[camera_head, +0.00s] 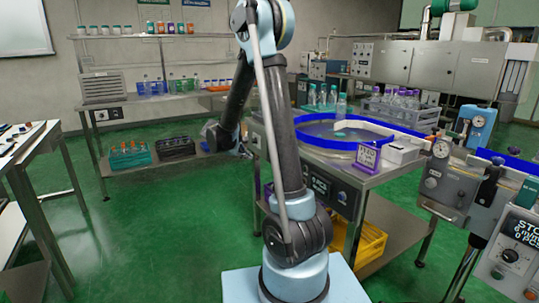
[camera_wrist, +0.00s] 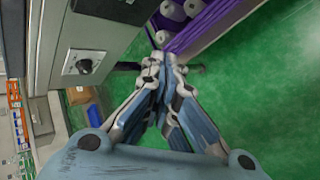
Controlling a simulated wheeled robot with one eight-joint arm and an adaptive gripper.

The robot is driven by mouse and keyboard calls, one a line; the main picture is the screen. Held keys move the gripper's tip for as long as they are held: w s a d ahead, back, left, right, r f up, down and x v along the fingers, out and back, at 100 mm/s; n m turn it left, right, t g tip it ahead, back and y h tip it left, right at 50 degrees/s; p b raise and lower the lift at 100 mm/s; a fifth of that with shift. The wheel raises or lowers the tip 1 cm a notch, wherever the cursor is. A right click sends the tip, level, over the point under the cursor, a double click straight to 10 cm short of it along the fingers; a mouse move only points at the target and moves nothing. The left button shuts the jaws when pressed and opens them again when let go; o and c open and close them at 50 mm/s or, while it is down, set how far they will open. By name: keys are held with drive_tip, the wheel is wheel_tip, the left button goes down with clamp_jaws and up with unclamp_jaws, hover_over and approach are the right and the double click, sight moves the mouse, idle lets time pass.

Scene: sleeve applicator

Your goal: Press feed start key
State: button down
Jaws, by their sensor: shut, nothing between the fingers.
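My gripper (camera_wrist: 160,62) is shut and empty, its fingertips together in the wrist view. In the head view my gripper is mostly hidden behind my own arm. In the wrist view a grey control box (camera_wrist: 110,35) with a black rotary knob (camera_wrist: 84,66) on a pale plate is left of the fingers. The fingertips appear apart from it. In the head view the feeder table (camera_head: 375,178) carries a round blue-rimmed bowl (camera_head: 397,130) and a dark display panel (camera_head: 320,187) on its front, partly behind my arm. I cannot make out which control is the feed start key.
A yellow crate (camera_head: 372,243) sits on the feeder's lower shelf. A white-topped bench (camera_head: 25,160) stands at the left, a shelved bench (camera_head: 150,103) at the back. Another machine with a knob panel (camera_head: 512,255) is at the right. The green floor (camera_head: 165,235) between is clear.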

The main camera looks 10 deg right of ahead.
drive_tip(key=shift+w+a+f, duration=0.2)
drive_tip(key=shift+w+a, duration=0.05)
drive_tip(key=shift+w, duration=0.1)
drive_tip(key=shift+d, duration=0.1)
drive_tip(key=w+d, duration=0.2)
drive_tip(key=d, duration=0.6)
drive_tip(key=shift+w+d, duration=0.15)
drive_tip(key=shift+w, duration=0.2)
drive_tip(key=shift+d, duration=0.15)
idle(1.3)
drive_tip(key=shift+w+d+r, duration=0.1)
drive_tip(key=shift+d, duration=0.1)
